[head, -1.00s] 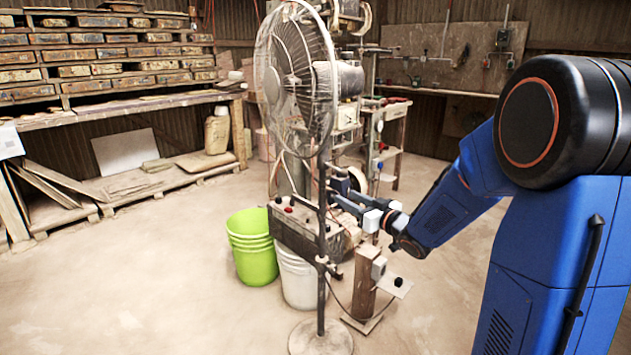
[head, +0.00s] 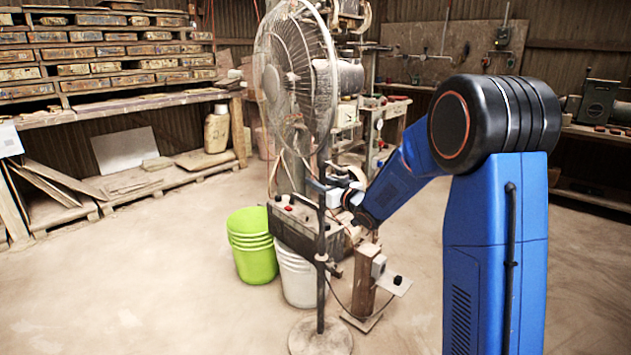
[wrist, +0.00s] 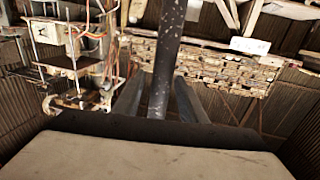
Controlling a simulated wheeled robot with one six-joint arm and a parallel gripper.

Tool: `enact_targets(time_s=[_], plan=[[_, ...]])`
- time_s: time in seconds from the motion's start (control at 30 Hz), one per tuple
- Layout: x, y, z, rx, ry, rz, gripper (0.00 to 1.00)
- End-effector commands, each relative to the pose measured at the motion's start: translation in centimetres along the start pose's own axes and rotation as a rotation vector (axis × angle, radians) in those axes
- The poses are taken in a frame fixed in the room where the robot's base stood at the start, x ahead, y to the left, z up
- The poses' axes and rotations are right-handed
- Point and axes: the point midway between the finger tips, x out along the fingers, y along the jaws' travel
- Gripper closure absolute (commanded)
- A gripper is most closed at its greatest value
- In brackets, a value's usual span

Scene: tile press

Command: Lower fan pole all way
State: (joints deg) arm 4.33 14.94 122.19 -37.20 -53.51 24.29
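A standing fan with a large wire-caged head (head: 300,75) stands upright on a round base (head: 318,338). Its thin dark fan pole (head: 321,235) carries a collar with a knob (head: 323,259) partway down. My gripper (head: 318,184) is at the upper part of the pole, below the fan head. In the wrist view the dark, speckled pole (wrist: 166,50) runs down between the two fingers of my gripper (wrist: 156,92). The fingers look apart, with a gap on the left of the pole; the right finger is close to it, and contact is unclear.
A wooden post (head: 364,280) with a small plate is just right of the pole. The floor in front is clear.

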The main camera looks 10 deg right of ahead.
Motion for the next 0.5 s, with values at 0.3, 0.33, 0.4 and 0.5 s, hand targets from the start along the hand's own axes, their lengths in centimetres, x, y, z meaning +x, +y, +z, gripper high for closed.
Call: enact_targets(time_s=[0.3,0.33,0.4,0.5], plan=[[2.0,0.0,0.0,0.0,0.0,0.0,0.62],[2.0,0.0,0.0,0.0,0.0,0.0,0.62],[2.1,0.0,0.0,0.0,0.0,0.0,0.62],[2.0,0.0,0.0,0.0,0.0,0.0,0.62]])
